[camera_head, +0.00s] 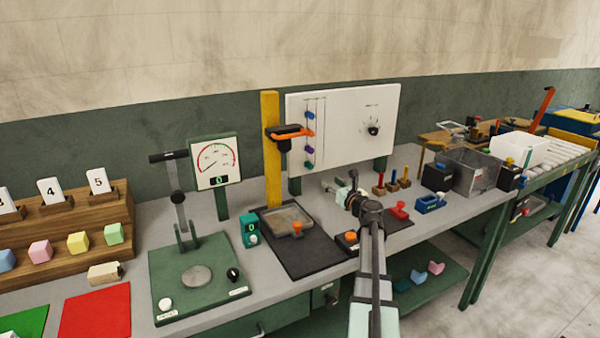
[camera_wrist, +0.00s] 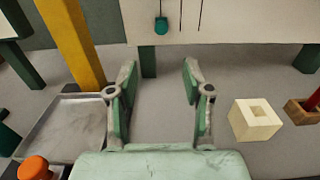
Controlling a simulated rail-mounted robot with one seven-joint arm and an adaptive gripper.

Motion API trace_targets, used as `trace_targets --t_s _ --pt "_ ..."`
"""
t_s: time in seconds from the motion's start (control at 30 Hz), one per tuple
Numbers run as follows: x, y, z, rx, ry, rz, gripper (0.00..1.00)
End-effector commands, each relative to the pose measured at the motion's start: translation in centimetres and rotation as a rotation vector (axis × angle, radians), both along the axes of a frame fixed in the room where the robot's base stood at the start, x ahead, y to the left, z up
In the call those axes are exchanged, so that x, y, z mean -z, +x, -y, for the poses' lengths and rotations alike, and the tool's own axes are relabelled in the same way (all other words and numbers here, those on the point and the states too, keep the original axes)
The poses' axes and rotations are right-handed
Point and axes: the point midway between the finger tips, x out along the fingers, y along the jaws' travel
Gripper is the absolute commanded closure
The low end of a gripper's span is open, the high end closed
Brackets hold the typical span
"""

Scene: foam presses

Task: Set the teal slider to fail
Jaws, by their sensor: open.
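The white panel (camera_head: 345,105) stands upright at the back of the bench, with thin vertical slots and several small coloured knobs on its left part. The teal slider (camera_head: 310,165) is the lowest of these knobs, near the panel's bottom edge. It also shows in the wrist view (camera_wrist: 161,25), at the top, at the lower end of a dark slot line. Any pass or fail marking is too small to read. My gripper (camera_wrist: 160,72) is open and empty, its fingers pointing toward the panel. The slider appears between and beyond the fingertips, apart from them.
A yellow post (camera_head: 271,150) with an orange-and-black clamp stands left of the panel, above a grey tray (camera_head: 288,221). A pale block with a square hole (camera_wrist: 255,120) lies right of my fingers. Bare bench shows between the fingers.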

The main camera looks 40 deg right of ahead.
Motion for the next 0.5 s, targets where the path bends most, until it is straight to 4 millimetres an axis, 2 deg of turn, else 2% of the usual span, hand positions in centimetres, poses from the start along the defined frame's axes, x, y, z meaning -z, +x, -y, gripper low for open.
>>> trace_targets --t_s 0.17,0.5 --pt "-0.1 2.7 0.5 -0.002 -0.003 -0.002 0.50" --pt "-0.1 9.4 1.5 -0.001 -0.005 -0.004 0.50"
